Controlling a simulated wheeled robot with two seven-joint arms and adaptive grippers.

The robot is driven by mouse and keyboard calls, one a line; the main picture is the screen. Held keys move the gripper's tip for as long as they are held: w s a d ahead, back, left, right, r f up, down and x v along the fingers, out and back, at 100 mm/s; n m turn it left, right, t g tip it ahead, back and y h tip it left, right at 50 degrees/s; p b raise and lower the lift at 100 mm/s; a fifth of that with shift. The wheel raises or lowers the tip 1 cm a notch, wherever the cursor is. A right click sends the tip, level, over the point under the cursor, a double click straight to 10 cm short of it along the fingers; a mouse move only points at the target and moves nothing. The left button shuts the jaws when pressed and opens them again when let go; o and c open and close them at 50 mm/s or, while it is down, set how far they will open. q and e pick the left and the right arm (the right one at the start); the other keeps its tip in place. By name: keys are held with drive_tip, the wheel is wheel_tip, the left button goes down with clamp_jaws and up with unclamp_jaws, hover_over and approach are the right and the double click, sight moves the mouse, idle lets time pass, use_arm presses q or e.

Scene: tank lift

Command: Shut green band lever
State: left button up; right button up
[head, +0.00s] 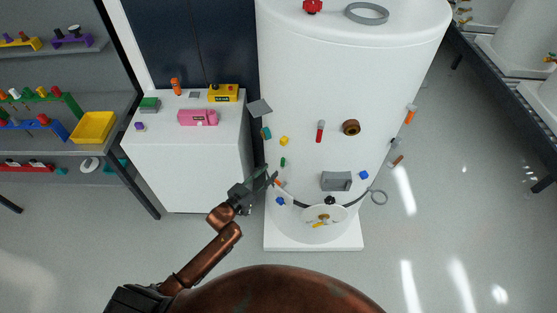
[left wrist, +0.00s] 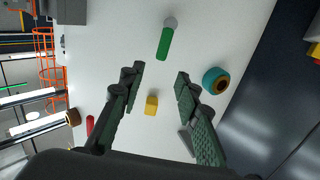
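The green lever (head: 283,161) is small on the front of the white tank (head: 320,90) in the head view. In the left wrist view the green lever (left wrist: 164,40) is a short green handle with a round grey end, slightly tilted. My left gripper (head: 268,175) is at the tank's left front, just below and left of the green lever. In the left wrist view my left gripper (left wrist: 158,75) has its fingers apart with nothing between the tips. The green lever lies beyond the fingertips, apart from them. My right gripper is not in view.
Near the lever are a yellow block (left wrist: 151,105), a teal fitting (left wrist: 215,80) and a red handle (head: 320,131). A grey box (head: 336,181) sits lower on the tank.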

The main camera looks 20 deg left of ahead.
sight(282, 160)
use_arm(q)
drive_tip(key=x, duration=0.7)
drive_tip(key=shift+w, duration=0.2)
drive_tip(key=shift+c, duration=0.4)
clamp_jaws()
